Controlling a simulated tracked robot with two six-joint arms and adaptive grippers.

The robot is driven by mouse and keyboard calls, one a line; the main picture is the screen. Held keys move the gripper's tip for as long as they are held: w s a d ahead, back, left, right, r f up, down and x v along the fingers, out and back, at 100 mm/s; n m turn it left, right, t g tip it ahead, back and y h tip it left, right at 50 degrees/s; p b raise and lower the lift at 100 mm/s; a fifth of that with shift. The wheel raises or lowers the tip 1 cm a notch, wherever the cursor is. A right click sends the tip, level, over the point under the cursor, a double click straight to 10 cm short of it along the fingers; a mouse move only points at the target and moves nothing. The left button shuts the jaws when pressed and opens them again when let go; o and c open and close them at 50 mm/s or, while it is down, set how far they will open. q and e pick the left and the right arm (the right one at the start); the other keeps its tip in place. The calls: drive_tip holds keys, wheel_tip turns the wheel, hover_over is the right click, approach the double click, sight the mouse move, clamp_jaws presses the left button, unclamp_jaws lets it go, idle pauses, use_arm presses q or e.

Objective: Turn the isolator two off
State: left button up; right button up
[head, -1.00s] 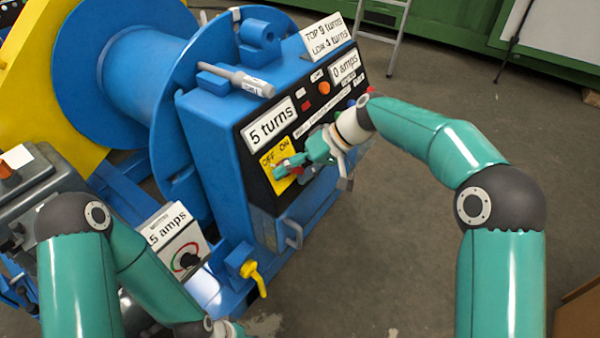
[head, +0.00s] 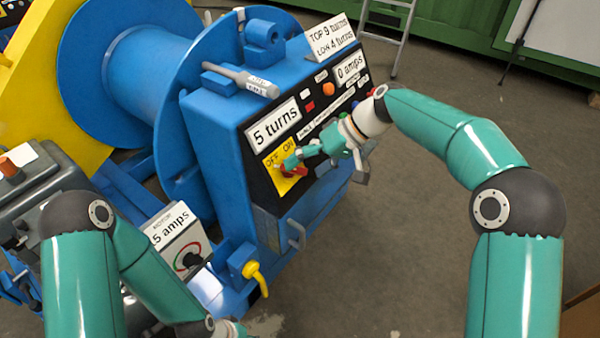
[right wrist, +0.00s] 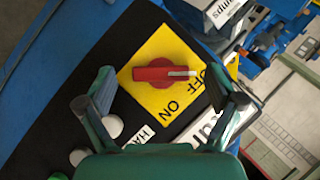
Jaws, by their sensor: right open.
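A red rotary knob (right wrist: 162,73) sits on a yellow plate (right wrist: 150,100) marked OFF and ON. Its white mark points right in the right wrist view, toward the OFF lettering. In the head view the plate (head: 270,165) is on the black front panel of the blue cabinet, and the knob (head: 299,170) is partly hidden by my right gripper (head: 289,161). The right gripper is open, its fingers (right wrist: 160,82) on either side of the knob in the right wrist view, with gaps showing. My left gripper (head: 237,328) barely shows at the bottom edge; its jaws cannot be made out.
The blue cabinet (head: 225,140) carries a "5 turns" display (head: 274,124) and a "0 amps" display (head: 350,68). Round buttons (right wrist: 112,126) sit beside the plate. A yellow-handled valve (head: 257,276) and a "5 amps" meter box (head: 175,240) are lower. The floor at right is open.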

drive_tip(key=v, duration=0.8)
drive_tip(key=shift+d+r, duration=0.3)
